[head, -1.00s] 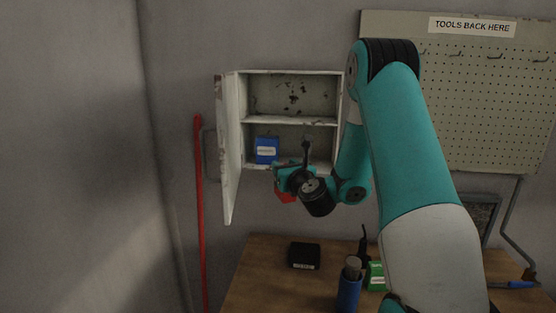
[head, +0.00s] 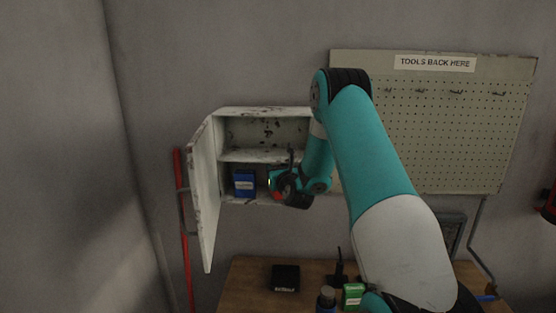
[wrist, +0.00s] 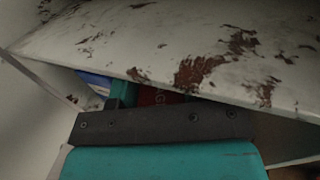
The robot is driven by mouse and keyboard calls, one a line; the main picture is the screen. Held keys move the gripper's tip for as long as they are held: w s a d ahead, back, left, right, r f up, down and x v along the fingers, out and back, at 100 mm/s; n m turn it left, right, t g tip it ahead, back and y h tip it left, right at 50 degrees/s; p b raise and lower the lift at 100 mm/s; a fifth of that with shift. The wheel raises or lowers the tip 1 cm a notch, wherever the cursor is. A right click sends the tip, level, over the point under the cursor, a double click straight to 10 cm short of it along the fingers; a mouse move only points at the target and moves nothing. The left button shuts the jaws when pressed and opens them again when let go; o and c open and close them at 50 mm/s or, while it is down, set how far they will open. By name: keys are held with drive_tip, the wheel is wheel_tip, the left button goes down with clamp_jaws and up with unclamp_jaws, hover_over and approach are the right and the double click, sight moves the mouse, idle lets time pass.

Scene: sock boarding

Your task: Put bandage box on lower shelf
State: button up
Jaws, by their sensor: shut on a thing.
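The open white wall cabinet (head: 265,112) has an upper and a lower compartment. My gripper (head: 274,184) is at the opening of the lower compartment, to the right of a blue box (head: 244,183) standing on the lower shelf (head: 240,201). My gripper is shut on a red box (head: 277,195), apparently the bandage box. In the wrist view the red box (wrist: 160,97) shows only in part, with pale lettering I cannot fully read. A rust-stained white board (wrist: 190,55) hides much of it. I cannot tell whether it touches the shelf.
The cabinet door (head: 205,195) stands open on the left, close to a red pole (head: 181,230). Below, the wooden table (head: 245,285) holds a black box (head: 286,278), a green box (head: 353,295) and a dark-capped bottle (head: 326,300). A pegboard (head: 460,130) hangs at the right.

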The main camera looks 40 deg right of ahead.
drive_tip(key=shift+w+d+f+p, duration=0.25)
drive_tip(key=shift+w+p, duration=0.25)
drive_tip(key=shift+w, duration=0.1)
drive_tip(key=shift+w+d+f+p, duration=0.3)
drive_tip(key=shift+w+p, duration=0.2)
drive_tip(key=shift+w, duration=0.15)
drive_tip(key=shift+w+d+f+p, duration=0.25)
drive_tip(key=shift+w+p, duration=0.25)
drive_tip(key=shift+w, duration=0.1)
drive_tip(key=shift+f, duration=0.2)
drive_tip(key=o, duration=1)
drive_tip(key=shift+d, duration=0.2)
drive_tip(key=shift+s, duration=0.1)
drive_tip(key=shift+s+r, duration=0.1)
drive_tip(key=shift+r, duration=0.1)
drive_tip(key=shift+b+v, duration=4.55)
drive_tip(key=shift+v, duration=1.35)
